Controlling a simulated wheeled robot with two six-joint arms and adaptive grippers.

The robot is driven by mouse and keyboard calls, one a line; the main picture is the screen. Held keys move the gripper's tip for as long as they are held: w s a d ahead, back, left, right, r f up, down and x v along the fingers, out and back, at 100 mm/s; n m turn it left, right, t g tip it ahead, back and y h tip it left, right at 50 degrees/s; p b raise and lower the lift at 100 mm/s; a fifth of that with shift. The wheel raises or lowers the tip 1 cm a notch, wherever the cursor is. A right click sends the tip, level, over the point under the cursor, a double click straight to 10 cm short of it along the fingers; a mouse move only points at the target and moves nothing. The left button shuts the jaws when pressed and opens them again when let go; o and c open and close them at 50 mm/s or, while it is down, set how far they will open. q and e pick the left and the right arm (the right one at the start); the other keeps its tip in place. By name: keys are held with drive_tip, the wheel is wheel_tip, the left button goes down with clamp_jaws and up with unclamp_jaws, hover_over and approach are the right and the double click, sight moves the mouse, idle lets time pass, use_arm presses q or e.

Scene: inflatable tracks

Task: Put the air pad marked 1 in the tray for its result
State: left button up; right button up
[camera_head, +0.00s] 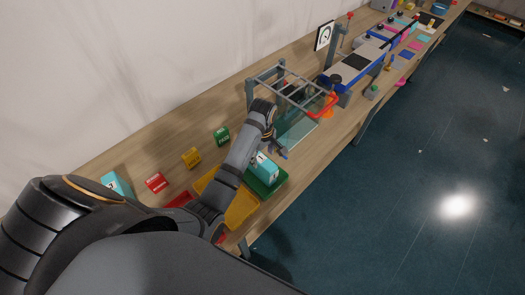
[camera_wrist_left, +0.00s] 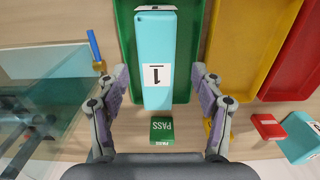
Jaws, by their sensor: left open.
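The air pad marked 1 is a turquoise block (camera_head: 265,166) with a white label. It lies in the green tray (camera_head: 268,188), and its near end reaches the tray's edge in the left wrist view, where the pad (camera_wrist_left: 155,35) and the green tray (camera_wrist_left: 190,45) both show. My left gripper (camera_head: 277,151) is open above the pad. In the left wrist view its fingers (camera_wrist_left: 160,82) stand apart on either side of the pad, with gaps to it. A green PASS block (camera_wrist_left: 162,128) sits just outside the tray. My right gripper is not in view.
Yellow (camera_wrist_left: 238,45) and red (camera_wrist_left: 298,60) trays lie beside the green one. A second turquoise pad (camera_head: 116,184) and a red block (camera_head: 156,182) stand at the left. A clear-panelled rig with a metal frame (camera_head: 290,85) stands beyond the gripper.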

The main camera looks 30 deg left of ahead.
use_arm(q)
wheel_tip(320, 180, up, 4)
drive_tip(key=shift+f+b, duration=0.2)
drive_tip(key=shift+b, duration=0.3)
drive_tip(key=shift+r+p, duration=0.9)
drive_tip(key=shift+r, duration=0.35)
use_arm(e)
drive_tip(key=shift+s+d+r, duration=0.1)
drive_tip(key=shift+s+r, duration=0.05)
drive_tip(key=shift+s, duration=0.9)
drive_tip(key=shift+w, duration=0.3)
